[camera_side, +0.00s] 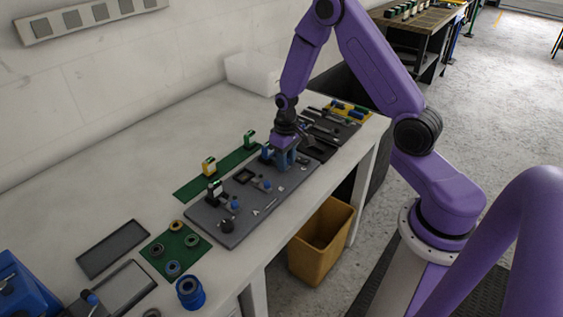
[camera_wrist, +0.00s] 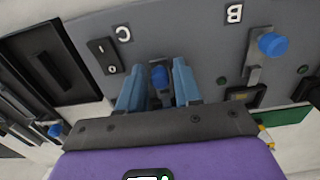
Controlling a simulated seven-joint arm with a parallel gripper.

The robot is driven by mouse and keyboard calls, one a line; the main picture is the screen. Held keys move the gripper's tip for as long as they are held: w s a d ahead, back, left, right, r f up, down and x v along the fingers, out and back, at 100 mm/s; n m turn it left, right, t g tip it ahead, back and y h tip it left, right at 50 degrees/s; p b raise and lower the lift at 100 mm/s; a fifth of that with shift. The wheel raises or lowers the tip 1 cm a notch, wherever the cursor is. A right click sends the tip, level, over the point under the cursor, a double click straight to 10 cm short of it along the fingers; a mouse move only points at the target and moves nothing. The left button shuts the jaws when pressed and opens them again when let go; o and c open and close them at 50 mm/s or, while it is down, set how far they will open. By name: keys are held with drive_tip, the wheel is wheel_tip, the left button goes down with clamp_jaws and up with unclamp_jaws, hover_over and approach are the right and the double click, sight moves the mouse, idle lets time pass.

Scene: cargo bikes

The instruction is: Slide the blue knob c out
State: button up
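In the wrist view, the blue knob c (camera_wrist: 160,76) stands on a grey panel (camera_wrist: 190,35) below the letter C. My gripper (camera_wrist: 158,82) has its two blue fingers on either side of this knob, with a visible gap on each side. It is open and holds nothing. In the side view, my gripper (camera_side: 284,160) is low over the far part of the grey panel (camera_side: 205,225), and it hides knob c there.
A second blue knob (camera_wrist: 272,44) stands beside the letter B; it also shows in the side view (camera_side: 267,185). A black switch (camera_wrist: 105,55) is left of knob c. A green strip (camera_side: 195,185) with upright pieces lies behind the panel. Dark trays lie beyond my gripper.

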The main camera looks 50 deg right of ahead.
drive_tip(key=c, duration=0.5)
drive_tip(key=shift+o, duration=0.2)
drive_tip(key=shift+s, duration=1)
drive_tip(key=o, duration=0.7)
drive_tip(key=shift+r, duration=0.1)
wheel_tip(320, 180, up, 7)
drive_tip(key=shift+r, duration=0.15)
